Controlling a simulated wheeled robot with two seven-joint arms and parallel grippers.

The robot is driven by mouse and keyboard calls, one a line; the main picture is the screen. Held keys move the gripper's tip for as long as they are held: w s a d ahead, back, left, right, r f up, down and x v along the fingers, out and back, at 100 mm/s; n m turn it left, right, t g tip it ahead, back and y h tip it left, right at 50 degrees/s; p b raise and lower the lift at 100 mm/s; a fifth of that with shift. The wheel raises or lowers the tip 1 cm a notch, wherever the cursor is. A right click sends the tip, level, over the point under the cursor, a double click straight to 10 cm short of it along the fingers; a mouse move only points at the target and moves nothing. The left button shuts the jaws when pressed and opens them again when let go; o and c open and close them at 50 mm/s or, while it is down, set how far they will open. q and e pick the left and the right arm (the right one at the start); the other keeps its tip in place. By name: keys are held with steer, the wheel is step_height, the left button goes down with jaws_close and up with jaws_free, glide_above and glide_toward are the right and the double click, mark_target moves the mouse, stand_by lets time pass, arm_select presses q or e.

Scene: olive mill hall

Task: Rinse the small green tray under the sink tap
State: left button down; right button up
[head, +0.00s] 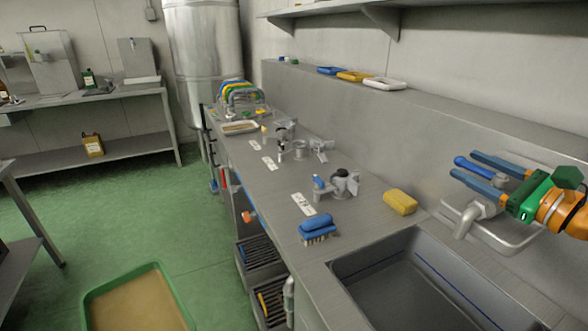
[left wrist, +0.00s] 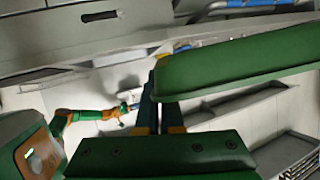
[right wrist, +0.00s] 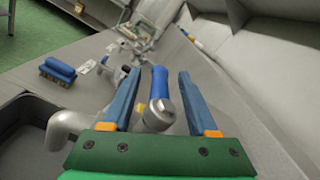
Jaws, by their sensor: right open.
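The small green tray (head: 178,290) shows at the bottom left of the head view, with a tan layer covering its inside. In the left wrist view its green wall (left wrist: 240,70) fills the upper right. My left gripper (left wrist: 157,95) is closed at the tray's edge; it is outside the head view. The sink tap (head: 470,212) stands behind the sink basin (head: 400,290), its spout toward the basin. My right gripper (head: 480,170) is open, its blue fingers on either side of the tap's blue lever (right wrist: 160,85). I cannot tell whether they touch it.
A blue brush (head: 318,226) and a yellow sponge (head: 400,202) lie on the counter beside the sink. Metal fittings and white labels stand farther along. Blue, yellow and white trays (head: 385,83) rest on the back ledge. The basin looks empty where visible.

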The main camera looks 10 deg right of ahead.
steer(key=shift+w+a, duration=0.1)
steer(key=shift+w, duration=0.25)
jaws_close()
stand_by(1.3)
